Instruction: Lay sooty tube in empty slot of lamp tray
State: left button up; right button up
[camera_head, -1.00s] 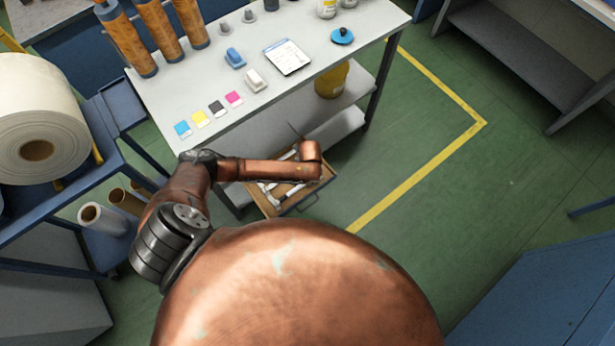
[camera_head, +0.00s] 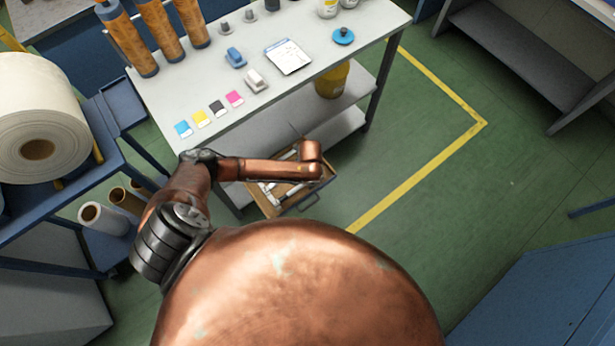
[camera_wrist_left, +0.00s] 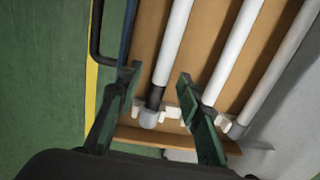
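The lamp tray (camera_head: 262,203) is a brown wooden tray low beside the workbench, partly hidden by my arm. In the left wrist view its brown floor (camera_wrist_left: 205,45) holds several white tubes. The sooty tube (camera_wrist_left: 155,97), white with a blackened band near its grey end cap, lies lengthwise at the tray's left side, by a white notched holder (camera_wrist_left: 190,110). My left gripper (camera_wrist_left: 157,80) is open, its green fingers on either side of this tube with gaps visible. Clean tubes (camera_wrist_left: 233,55) lie to the right. In the head view the left gripper is hidden; the right gripper is out of view.
The grey workbench (camera_head: 180,95) with its lower shelf stands just behind the tray. A blue cart with a large paper roll (camera_head: 35,115) is at left. The tray's dark handle (camera_head: 300,208) faces the open green floor, which carries a yellow line (camera_head: 420,175).

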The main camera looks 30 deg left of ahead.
pick_arm(q)
notch_tip(320, 180, up, 12)
jog(key=shift+s+d, duration=0.15)
jog(key=shift+d, duration=0.15)
jog(key=shift+f, duration=0.1)
dwell(0.4)
